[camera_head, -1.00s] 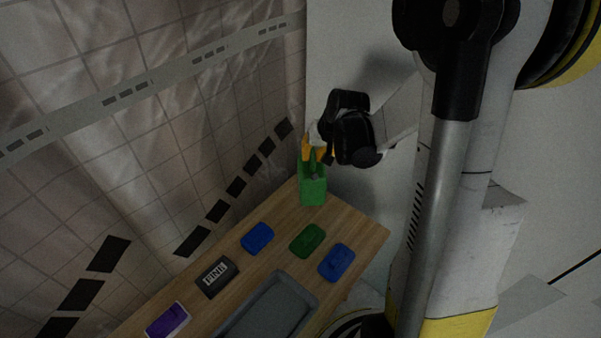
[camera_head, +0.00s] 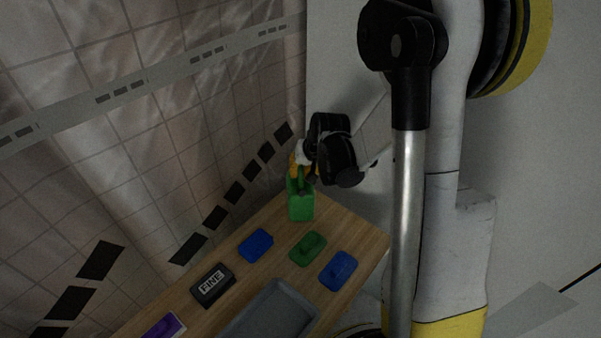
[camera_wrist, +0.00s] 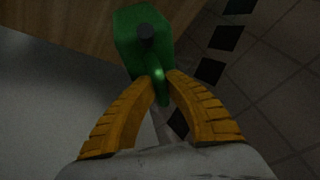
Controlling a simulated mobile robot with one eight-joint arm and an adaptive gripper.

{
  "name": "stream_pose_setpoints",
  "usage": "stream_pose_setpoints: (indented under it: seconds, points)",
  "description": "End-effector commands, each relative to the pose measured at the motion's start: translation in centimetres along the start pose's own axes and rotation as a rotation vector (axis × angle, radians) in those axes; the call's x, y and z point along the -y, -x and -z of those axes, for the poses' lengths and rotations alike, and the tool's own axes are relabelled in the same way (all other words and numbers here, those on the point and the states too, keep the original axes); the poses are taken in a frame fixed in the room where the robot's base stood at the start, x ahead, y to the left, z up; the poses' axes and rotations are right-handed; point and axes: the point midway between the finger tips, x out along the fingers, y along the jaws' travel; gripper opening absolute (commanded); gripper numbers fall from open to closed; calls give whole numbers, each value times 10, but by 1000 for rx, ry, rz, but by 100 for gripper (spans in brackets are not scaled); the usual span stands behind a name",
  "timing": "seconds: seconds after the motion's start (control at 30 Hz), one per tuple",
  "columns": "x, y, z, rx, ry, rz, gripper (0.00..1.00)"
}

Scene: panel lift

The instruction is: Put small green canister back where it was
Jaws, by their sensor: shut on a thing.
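The small green canister (camera_head: 301,207) is at the far end of the wooden table (camera_head: 352,232) in the head view, below my gripper (camera_head: 302,168). In the wrist view the canister (camera_wrist: 140,32) shows its green body, a dark round cap and a green handle. The yellow fingers of my gripper (camera_wrist: 162,84) are shut on the handle. The canister's body lies over the table's edge in the wrist view. I cannot tell whether its base touches the table top.
On the table are a blue pad (camera_head: 257,245), a green pad (camera_head: 307,249), another blue pad (camera_head: 338,271), a dark block marked FINE (camera_head: 212,286), a grey tray (camera_head: 309,311) and a purple item (camera_head: 165,328).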

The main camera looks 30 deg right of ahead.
Motion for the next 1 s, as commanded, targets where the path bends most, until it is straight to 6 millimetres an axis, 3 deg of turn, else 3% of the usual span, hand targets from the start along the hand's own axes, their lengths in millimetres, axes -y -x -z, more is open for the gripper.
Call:
stream_pose_setpoints:
  seconds: [0.03,0.1,0.47,1.0]
  points:
    - [0,-2,-1,0,0,0,19]
    - [0,-1,0,0,0,0,32]
    - [1,5,2,0,0,0,32]
    - [1,111,2,0,-1,0,32]
